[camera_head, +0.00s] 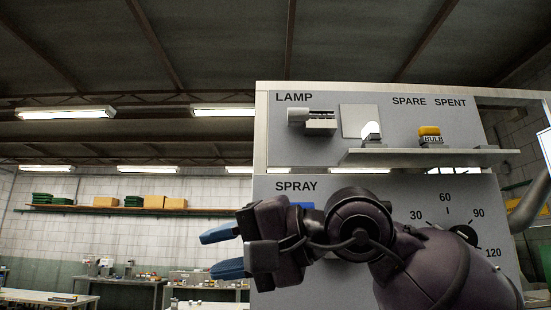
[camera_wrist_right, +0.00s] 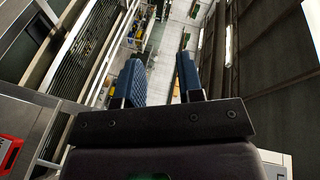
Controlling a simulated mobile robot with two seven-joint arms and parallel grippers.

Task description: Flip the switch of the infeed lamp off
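The grey panel (camera_head: 300,150) fills the right half of the head view, with the word LAMP at its upper left. Below that word sits a lamp holder (camera_head: 318,121) with a whitish cylinder at its left. Right of it is a pale square switch plate (camera_head: 360,121) with a bright, light-coloured part at its lower right; its setting is hard to tell. My right gripper (camera_head: 221,252) is in front of the lower panel, left of it and below the lamp section, pointing left. Its blue fingers are apart and empty, also in the right wrist view (camera_wrist_right: 160,82). My left gripper is not in view.
A shelf (camera_head: 430,157) juts out below the lamp section, bearing a yellow-topped bulb box (camera_head: 430,135) under SPARE and SPENT. Left of the panel is open room, with benches (camera_head: 125,280) far behind.

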